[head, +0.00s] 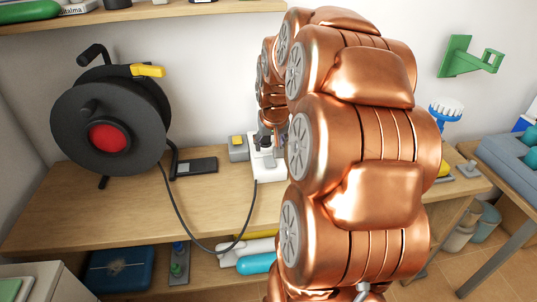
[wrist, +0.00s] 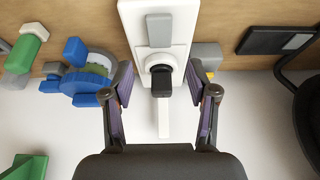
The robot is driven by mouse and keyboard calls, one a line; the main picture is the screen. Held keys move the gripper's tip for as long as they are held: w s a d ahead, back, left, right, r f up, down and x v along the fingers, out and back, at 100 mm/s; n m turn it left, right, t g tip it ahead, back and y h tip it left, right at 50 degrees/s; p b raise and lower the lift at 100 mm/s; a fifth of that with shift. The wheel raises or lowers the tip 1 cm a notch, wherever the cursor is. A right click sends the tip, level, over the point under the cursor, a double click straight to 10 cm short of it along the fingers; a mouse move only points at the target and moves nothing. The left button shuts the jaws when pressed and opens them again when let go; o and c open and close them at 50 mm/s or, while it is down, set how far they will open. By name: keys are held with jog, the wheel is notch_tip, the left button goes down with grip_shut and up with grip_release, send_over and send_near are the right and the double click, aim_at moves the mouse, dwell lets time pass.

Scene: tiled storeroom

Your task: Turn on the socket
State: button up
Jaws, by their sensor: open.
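The socket is a white power strip (head: 268,168) on the wooden bench in the head view, partly hidden by my copper arm. In the wrist view the white socket (wrist: 128,22) fills the top middle. It has a grey rocker switch (wrist: 159,30) and a round outlet with a black plug (wrist: 162,80) in it. Whether the switch is on or off cannot be told. My gripper (wrist: 160,72) is open, its two fingers apart on either side of the plug, with nothing clearly held.
A black cable reel (head: 108,122) with a red centre stands left on the bench; its cable (head: 190,215) hangs in a loop towards the socket. A grey box (head: 238,148) and a dark flat device (head: 194,167) lie beside the socket. A green bracket (head: 468,58) is on the wall.

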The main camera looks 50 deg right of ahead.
aim_at(268, 157)
jog(key=shift+x, duration=3.05)
jog(key=shift+a, duration=0.1)
